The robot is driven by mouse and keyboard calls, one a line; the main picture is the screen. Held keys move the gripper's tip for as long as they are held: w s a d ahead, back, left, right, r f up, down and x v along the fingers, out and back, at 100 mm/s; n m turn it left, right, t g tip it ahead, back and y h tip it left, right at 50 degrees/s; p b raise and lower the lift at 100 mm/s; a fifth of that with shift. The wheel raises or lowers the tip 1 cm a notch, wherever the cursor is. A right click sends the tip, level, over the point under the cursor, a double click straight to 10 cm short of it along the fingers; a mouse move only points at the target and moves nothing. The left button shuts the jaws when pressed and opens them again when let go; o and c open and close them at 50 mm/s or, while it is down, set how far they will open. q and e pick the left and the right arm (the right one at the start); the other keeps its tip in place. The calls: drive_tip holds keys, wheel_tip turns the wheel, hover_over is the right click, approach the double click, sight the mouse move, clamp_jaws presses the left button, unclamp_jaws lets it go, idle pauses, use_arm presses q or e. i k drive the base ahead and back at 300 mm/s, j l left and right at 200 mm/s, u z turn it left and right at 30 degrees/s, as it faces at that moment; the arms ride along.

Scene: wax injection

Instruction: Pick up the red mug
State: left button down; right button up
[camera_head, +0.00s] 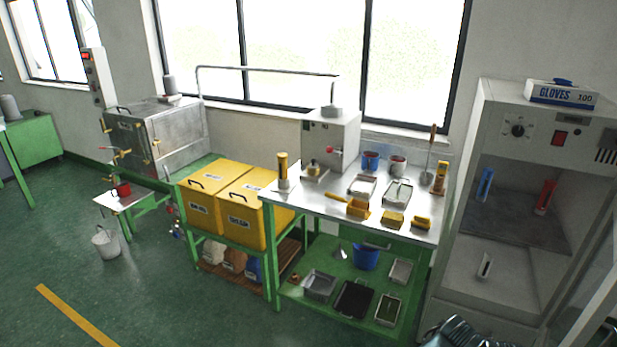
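A small red mug (123,189) stands on a low white-topped side table (128,200) at the left of the head view. It appears upright, close to the metal cabinet, and is small in the picture.
A white bucket (106,243) stands on the floor before the side table. Yellow bins (244,212) on a green frame and a metal workbench (325,204) stand to the right. A grey cabinet (468,270) is at far right. Green floor (150,290) is clear at front left.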

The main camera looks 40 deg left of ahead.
sight(122, 188)
drive_tip(key=u, duration=2.5)
drive_tip(key=i+u, duration=0.15)
drive_tip(key=i, duration=3.7)
drive_tip(key=i+j+z, duration=0.1)
drive_tip(key=i, duration=0.7)
drive_tip(key=z, duration=0.35)
